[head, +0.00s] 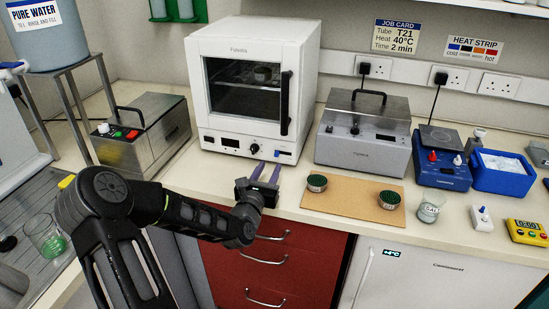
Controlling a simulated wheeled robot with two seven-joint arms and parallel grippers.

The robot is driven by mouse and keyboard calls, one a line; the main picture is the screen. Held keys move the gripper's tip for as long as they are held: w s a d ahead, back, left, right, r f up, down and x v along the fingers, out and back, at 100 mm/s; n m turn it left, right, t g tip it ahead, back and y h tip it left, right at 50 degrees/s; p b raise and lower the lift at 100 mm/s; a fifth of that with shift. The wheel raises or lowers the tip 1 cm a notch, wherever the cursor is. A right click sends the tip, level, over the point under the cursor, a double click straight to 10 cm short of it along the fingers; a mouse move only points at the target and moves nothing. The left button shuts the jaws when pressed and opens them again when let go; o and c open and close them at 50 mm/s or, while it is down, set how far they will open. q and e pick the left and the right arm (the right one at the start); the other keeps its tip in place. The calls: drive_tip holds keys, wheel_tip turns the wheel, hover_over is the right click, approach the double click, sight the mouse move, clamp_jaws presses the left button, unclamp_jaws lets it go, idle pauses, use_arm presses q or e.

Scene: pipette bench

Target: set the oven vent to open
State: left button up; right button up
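The white oven (254,45) stands at the back of the bench with its windowed door shut. I cannot tell whether a fingertip touches the panel. My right gripper is out of view.
A grey lidded bath (362,155) stands right of the oven, and a metal box (140,150) with buttons stands left. A tan board (350,204) with two dark-topped jars lies right of my gripper. The bench's front edge runs under my arm.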

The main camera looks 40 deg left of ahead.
sight(276, 155)
use_arm(q)
drive_tip(key=x, duration=0.6)
drive_tip(key=shift+w+a+p, duration=0.1)
drive_tip(key=shift+p, duration=0.3)
drive_tip(key=shift+c, duration=0.2)
clamp_jaws()
idle(0.8)
